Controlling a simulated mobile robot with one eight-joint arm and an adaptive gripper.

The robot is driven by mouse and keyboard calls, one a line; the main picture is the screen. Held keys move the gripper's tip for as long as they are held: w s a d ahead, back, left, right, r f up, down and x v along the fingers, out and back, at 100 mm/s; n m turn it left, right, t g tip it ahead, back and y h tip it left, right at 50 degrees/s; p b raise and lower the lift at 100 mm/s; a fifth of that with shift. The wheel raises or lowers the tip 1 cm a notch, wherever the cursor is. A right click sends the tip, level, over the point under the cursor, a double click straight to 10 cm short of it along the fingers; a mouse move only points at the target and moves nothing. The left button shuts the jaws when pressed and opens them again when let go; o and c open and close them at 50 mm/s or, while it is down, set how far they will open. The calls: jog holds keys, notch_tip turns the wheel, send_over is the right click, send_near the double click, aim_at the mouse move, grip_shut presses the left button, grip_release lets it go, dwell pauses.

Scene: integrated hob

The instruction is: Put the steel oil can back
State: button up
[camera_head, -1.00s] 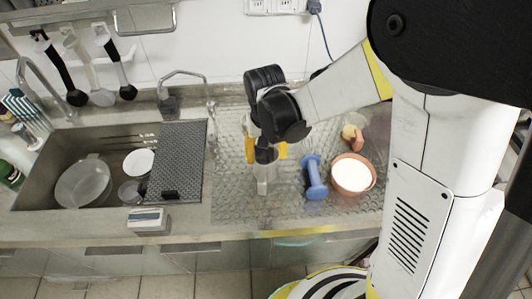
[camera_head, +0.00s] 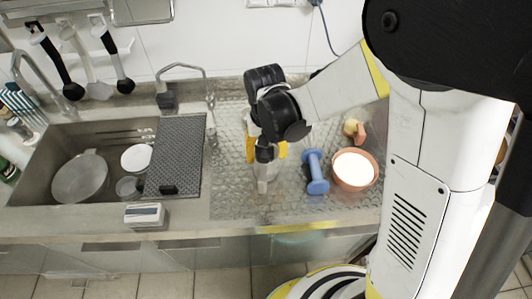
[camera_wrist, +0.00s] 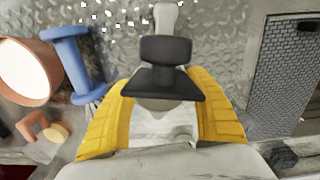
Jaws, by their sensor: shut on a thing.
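The steel oil can (camera_head: 263,171) is between the yellow fingers of my gripper (camera_head: 266,150), over the textured metal worktop. In the wrist view its pale metal body (camera_wrist: 163,122) sits between both fingers (camera_wrist: 162,125), with a black top part and a light narrow piece beyond it. My gripper is shut on the can. The can looks roughly upright in the head view. Its far side is hidden, and I cannot tell whether its base touches the worktop.
A blue dumbbell-shaped object (camera_head: 315,172) and a terracotta bowl with white contents (camera_head: 355,169) stand right of the can. Small orange and yellow items (camera_head: 355,130) lie behind the bowl. Left are a dark ribbed mat (camera_head: 174,156) and a sink (camera_head: 45,148) holding dishes.

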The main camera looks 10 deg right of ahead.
jog(key=shift+f+b, duration=0.5)
jog(key=shift+f, duration=0.15)
jog(key=o, duration=1.5)
jog(key=shift+r, duration=0.1)
notch_tip(320, 180, up, 12)
jog(key=s+d+r+t, duration=0.5)
jog(key=s+d+t, duration=0.2)
jog(key=s+d, duration=0.3)
jog(key=d, duration=0.3)
jog(key=shift+s+d+r, duration=0.2)
jog(key=shift+s+d, duration=0.05)
jog(key=shift+s, duration=0.1)
